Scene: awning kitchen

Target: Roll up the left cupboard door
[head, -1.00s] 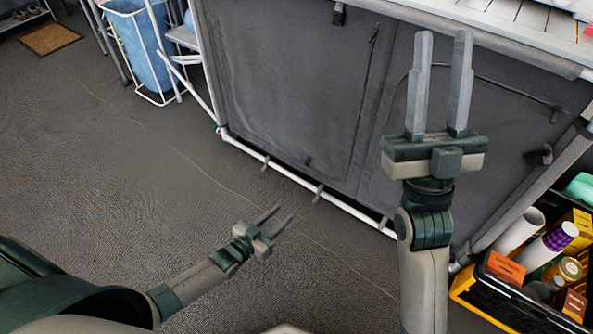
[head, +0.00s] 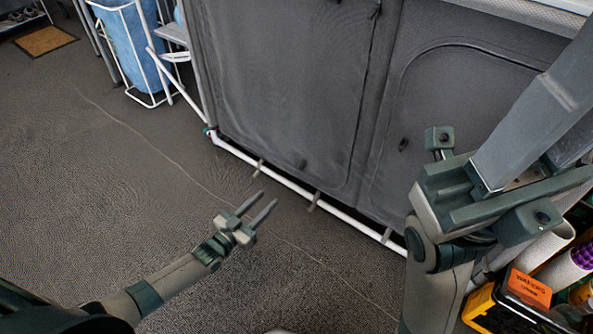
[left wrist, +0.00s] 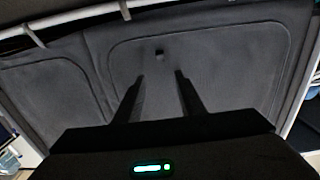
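The left cupboard door (head: 290,80) is a dark grey fabric panel hanging down flat, with a curved seam at its right edge. A small dark toggle (head: 302,163) sits near its bottom. In the left wrist view the door (left wrist: 215,70) appears upside down, with the toggle (left wrist: 159,54) ahead, between and beyond the fingertips. My left gripper (head: 261,201) is open and empty, in front of the door's lower part, apart from it. My right gripper (head: 562,135) is large at the right, in front of the right cupboard door (head: 450,110). Its fingers look apart and empty; their tips are cut off.
A white pole (head: 285,183) with several clips runs along the cupboard's foot. A yellow and black crate (head: 483,306) with rolls and boxes stands at the lower right. A white-framed blue bin (head: 130,50) is at the upper left. The floor at left is clear.

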